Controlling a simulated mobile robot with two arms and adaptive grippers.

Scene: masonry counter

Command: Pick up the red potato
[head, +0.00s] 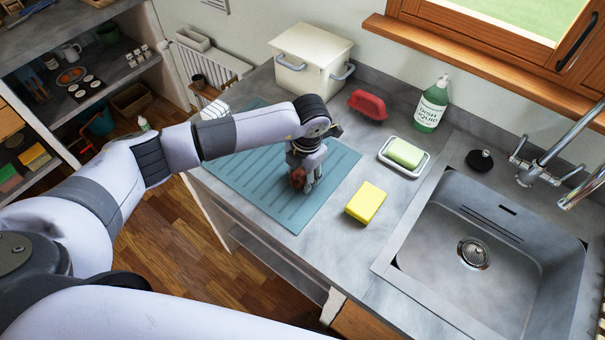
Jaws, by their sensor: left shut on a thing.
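The red potato (298,178) shows as a small reddish-brown lump at the blue-grey ribbed drying mat (268,207). My left gripper (305,178) points down over the mat and is shut on the potato. The gripper's fingers hide part of the potato. I cannot tell whether the potato still touches the mat. My right gripper is not in view.
A yellow sponge (366,203), a soap dish (422,157) with green soap, a red brush (367,105) and a dish liquid bottle (432,106) stand near the mat. A cream bin (311,62) is behind. The sink (450,270) is at right.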

